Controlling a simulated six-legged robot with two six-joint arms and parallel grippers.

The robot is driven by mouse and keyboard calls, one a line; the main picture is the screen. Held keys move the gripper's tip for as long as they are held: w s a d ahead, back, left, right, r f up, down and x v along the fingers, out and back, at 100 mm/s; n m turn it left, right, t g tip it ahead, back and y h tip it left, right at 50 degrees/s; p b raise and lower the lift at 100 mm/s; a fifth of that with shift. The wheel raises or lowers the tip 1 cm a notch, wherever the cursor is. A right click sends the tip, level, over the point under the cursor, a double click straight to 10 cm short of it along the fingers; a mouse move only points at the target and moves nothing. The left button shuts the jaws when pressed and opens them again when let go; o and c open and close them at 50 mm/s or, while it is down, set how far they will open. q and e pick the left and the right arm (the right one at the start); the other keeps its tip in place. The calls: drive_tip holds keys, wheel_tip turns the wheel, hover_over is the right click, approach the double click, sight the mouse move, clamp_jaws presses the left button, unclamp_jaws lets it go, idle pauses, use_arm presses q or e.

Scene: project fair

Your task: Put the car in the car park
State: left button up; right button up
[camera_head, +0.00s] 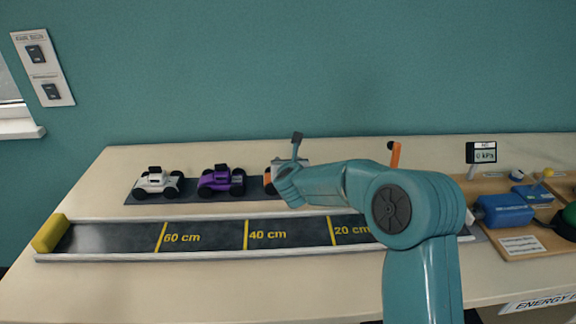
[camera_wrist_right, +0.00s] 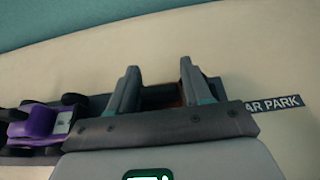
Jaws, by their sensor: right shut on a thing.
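My right gripper (camera_head: 287,168) is shut on an orange car (camera_head: 268,181), mostly hidden behind the gripper and arm. In the right wrist view the gripper's two fingers (camera_wrist_right: 158,75) stand either side of a dark and orange-brown part of it. The car is at the right of the dark car park strip (camera_head: 250,184), beside the purple car. Whether its wheels touch the strip is hidden. A "CAR PARK" label (camera_wrist_right: 282,104), partly covered, lies at the strip's right end in the right wrist view. My left gripper is not in view.
A white car (camera_head: 158,182) and a purple car (camera_head: 221,180) stand on the strip's left and middle. In front runs a track (camera_head: 205,236) with distance marks and a yellow end block (camera_head: 50,233). An orange post (camera_head: 395,154) stands behind my arm. A pressure board (camera_head: 505,190) is at right.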

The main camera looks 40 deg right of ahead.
drive_tip(key=o, duration=1.1)
drive_tip(key=shift+s+a+f, duration=0.1)
drive_tip(key=shift+a+f, duration=0.05)
drive_tip(key=shift+f, duration=0.6)
drive_tip(key=shift+r+p, duration=0.7)
drive_tip(key=shift+p, duration=0.2)
drive_tip(key=b+v, duration=0.1)
drive_tip(key=v, duration=1)
drive_tip(key=shift+s+r+b, duration=0.25)
drive_tip(key=shift+r+b, duration=0.05)
drive_tip(key=shift+r, duration=0.1)
drive_tip(key=shift+a+r, duration=0.1)
